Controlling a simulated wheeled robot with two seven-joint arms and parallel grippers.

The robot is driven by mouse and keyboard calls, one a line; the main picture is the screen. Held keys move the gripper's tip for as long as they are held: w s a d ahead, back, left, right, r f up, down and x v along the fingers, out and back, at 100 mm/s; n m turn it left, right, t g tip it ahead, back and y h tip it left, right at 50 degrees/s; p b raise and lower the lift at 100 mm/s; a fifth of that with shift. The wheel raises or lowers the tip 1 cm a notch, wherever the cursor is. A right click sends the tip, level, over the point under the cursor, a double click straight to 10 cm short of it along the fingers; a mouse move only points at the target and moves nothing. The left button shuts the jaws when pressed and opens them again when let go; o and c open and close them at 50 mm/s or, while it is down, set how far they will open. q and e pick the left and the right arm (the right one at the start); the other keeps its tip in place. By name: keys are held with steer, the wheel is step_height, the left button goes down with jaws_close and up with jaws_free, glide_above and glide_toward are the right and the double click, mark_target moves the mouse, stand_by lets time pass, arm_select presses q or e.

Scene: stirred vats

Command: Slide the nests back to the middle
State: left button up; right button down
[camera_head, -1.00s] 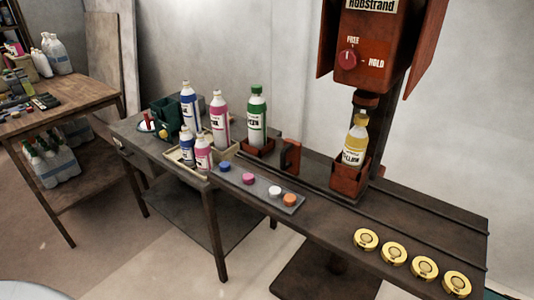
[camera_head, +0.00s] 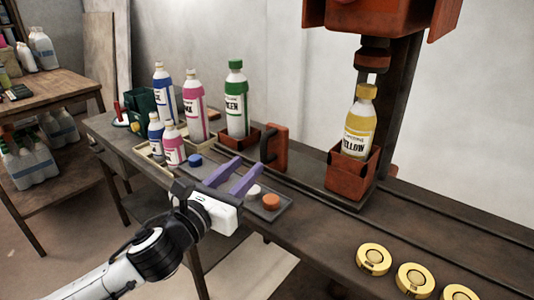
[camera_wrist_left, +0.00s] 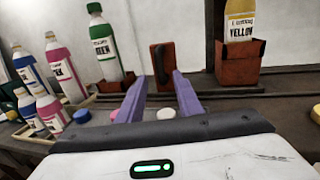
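Two rust-red nests sit on the railed bench. The left nest (camera_head: 239,142) holds the green-labelled bottle (camera_head: 235,97). The right nest (camera_head: 350,182) holds the yellow bottle (camera_head: 359,125) under the press. An upright red handle (camera_head: 277,150) stands just right of the left nest; it also shows in the left wrist view (camera_wrist_left: 161,63). My left gripper (camera_head: 250,163) is open and empty, its purple fingers pointing towards the handle, apart from it. In the left wrist view the handle shows beyond the gap between the fingers (camera_wrist_left: 157,84). My right gripper is not in view.
A cap tray (camera_head: 287,208) lies below the left fingers, with a blue cap (camera_head: 195,160) and an orange cap (camera_head: 271,202). Blue and pink bottles (camera_head: 193,106) stand at left. Gold discs (camera_head: 373,259) line the front right. The red press (camera_head: 385,18) hangs above the yellow bottle.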

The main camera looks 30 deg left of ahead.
mark_target(262, 152)
arm_select(q)
steer(key=w, duration=0.6)
steer(key=w+a, duration=0.1)
steer(key=w, duration=0.2)
steer(key=shift+w, duration=0.2)
steer(key=shift+a, duration=0.1)
jaws_close()
